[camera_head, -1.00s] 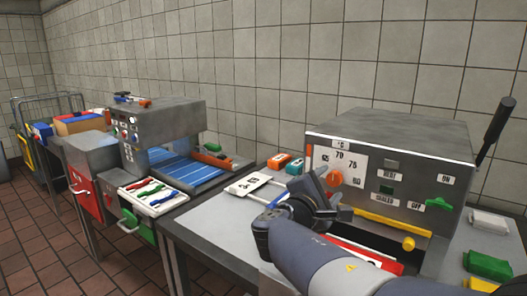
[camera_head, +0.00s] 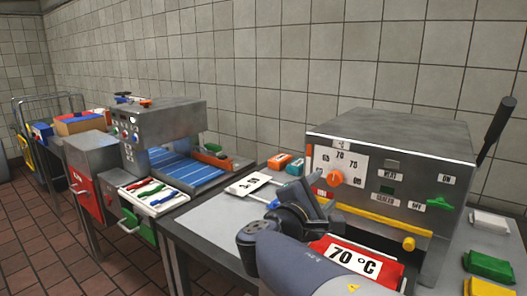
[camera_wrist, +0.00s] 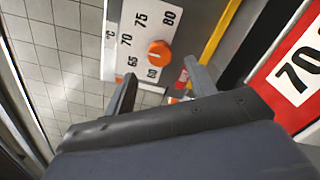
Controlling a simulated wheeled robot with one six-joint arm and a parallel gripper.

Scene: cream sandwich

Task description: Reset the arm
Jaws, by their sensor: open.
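My gripper (camera_head: 305,200) is open and empty in front of the grey machine (camera_head: 400,140), left of its dial. In the wrist view my gripper (camera_wrist: 163,82) has its two fingers apart, with the orange knob (camera_wrist: 160,53) showing beyond the gap between them. The knob (camera_head: 334,177) sits on a white dial plate with temperature numbers. I see no contact between the fingers and the knob. My arm comes in from the lower right and hides part of the table front.
A red "70 °C" sign (camera_head: 352,260) lies below the yellow bar (camera_head: 380,224), close to my arm. A white card (camera_head: 248,184) and small orange and green blocks (camera_head: 280,161) lie left of the machine. A green block (camera_head: 488,265) is at right.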

